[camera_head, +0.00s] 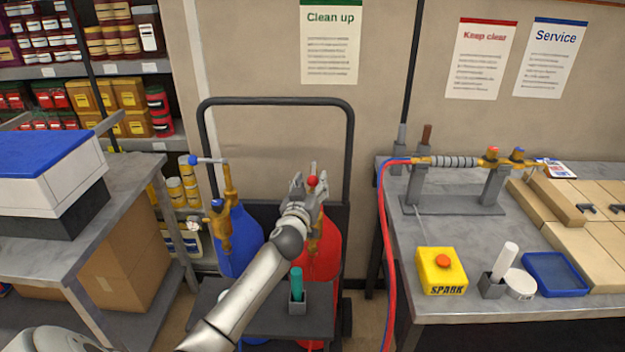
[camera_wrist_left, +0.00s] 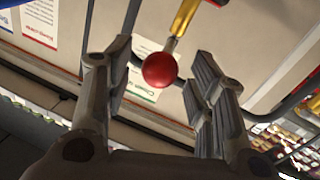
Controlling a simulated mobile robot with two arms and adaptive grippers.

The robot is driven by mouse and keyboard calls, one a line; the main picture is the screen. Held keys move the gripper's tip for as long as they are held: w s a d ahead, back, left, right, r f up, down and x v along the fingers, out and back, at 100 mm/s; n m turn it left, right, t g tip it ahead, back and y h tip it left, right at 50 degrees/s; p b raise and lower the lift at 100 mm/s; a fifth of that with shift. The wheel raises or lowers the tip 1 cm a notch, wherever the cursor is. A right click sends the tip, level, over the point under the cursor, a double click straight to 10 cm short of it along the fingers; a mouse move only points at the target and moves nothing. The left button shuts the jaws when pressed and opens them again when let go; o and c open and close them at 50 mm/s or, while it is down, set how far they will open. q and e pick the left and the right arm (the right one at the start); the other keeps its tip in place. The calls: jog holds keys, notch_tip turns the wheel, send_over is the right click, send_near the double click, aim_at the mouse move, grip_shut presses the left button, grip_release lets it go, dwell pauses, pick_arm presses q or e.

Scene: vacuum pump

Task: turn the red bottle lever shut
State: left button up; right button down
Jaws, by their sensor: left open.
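The red bottle (camera_head: 322,250) stands on a dark cart, partly hidden behind my left arm. Its lever ends in a red ball knob (camera_head: 312,181), which shows large in the left wrist view (camera_wrist_left: 160,70) on a brass-coloured stem (camera_wrist_left: 183,20). My left gripper (camera_head: 307,186) is at the top of the red bottle. Its fingers are open, one on each side of the red knob, with gaps visible in the left wrist view (camera_wrist_left: 162,78). I cannot tell how far the knob reaches in between them. My right gripper is out of view.
A blue bottle (camera_head: 240,240) with a brass valve and a blue-knobbed lever (camera_head: 207,160) stands just left of the red one. The cart's black frame (camera_head: 350,130) rises behind both. A bench (camera_head: 455,308) with a pipe fixture and a yellow box (camera_head: 441,272) is on the right.

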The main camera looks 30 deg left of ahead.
pick_arm(q)
jog(key=shift+x, duration=0.85)
grip_shut()
